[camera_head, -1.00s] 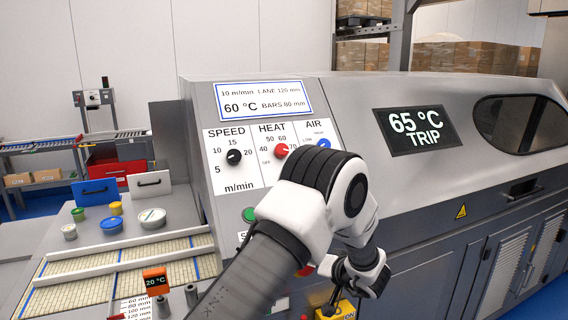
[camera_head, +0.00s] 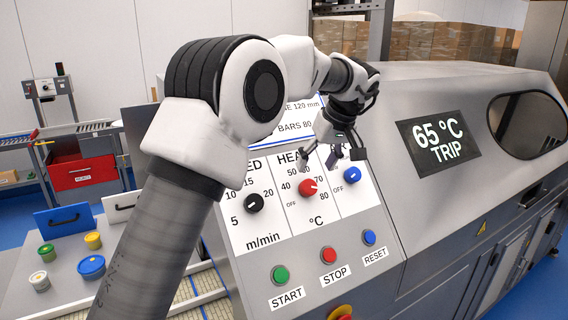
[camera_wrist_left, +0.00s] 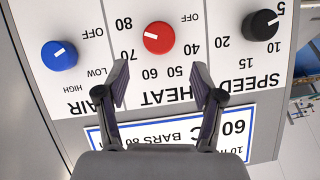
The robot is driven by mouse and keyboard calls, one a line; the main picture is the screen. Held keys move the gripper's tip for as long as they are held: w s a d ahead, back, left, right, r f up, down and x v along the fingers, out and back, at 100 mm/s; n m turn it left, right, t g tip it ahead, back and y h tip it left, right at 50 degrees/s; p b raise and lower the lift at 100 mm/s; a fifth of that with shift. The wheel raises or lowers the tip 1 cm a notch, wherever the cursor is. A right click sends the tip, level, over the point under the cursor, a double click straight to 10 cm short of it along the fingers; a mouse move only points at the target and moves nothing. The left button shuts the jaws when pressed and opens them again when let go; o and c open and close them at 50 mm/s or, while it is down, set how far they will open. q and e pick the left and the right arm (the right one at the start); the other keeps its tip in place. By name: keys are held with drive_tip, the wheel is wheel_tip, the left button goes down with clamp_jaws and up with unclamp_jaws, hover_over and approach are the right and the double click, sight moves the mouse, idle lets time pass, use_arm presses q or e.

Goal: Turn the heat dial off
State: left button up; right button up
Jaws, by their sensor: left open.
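The red heat dial (camera_head: 307,187) is on the white control panel, and its white pointer points between 70 and 80. OFF is printed at its lower left in the head view. The same red dial (camera_wrist_left: 158,38) appears upside down in the left wrist view, beyond the fingertips. My left gripper (camera_head: 330,158) is open and empty in front of the panel, above the dial in the head view. Its two fingers (camera_wrist_left: 160,80) are spread apart over the HEAT scale and are not around the dial. My right gripper is out of view.
The black speed dial (camera_head: 254,203) and blue air dial (camera_head: 352,175) flank the heat dial. Green START (camera_head: 281,274), red STOP (camera_head: 328,254) and blue RESET (camera_head: 369,237) buttons lie below. A display (camera_head: 440,142) reads 65 °C TRIP.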

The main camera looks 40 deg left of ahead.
sight(310, 184)
use_arm(q)
drive_tip(key=shift+a+r, duration=0.1)
drive_tip(key=shift+r, duration=0.1)
drive_tip(key=shift+f, duration=0.35)
wheel_tip(310, 184, down, 2)
drive_tip(key=shift+s+f+p, duration=0.1)
drive_tip(key=shift+f+p, duration=0.15)
drive_tip(key=shift+p, duration=0.45)
drive_tip(key=x, duration=0.4)
drive_tip(key=shift+a, duration=0.35)
drive_tip(key=shift+d+r, duration=0.2)
drive_tip(key=shift+d, duration=0.1)
drive_tip(key=c, duration=0.3)
drive_tip(key=shift+d, duration=0.15)
drive_tip(key=c, duration=0.6)
drive_tip(key=shift+c, duration=1.2)
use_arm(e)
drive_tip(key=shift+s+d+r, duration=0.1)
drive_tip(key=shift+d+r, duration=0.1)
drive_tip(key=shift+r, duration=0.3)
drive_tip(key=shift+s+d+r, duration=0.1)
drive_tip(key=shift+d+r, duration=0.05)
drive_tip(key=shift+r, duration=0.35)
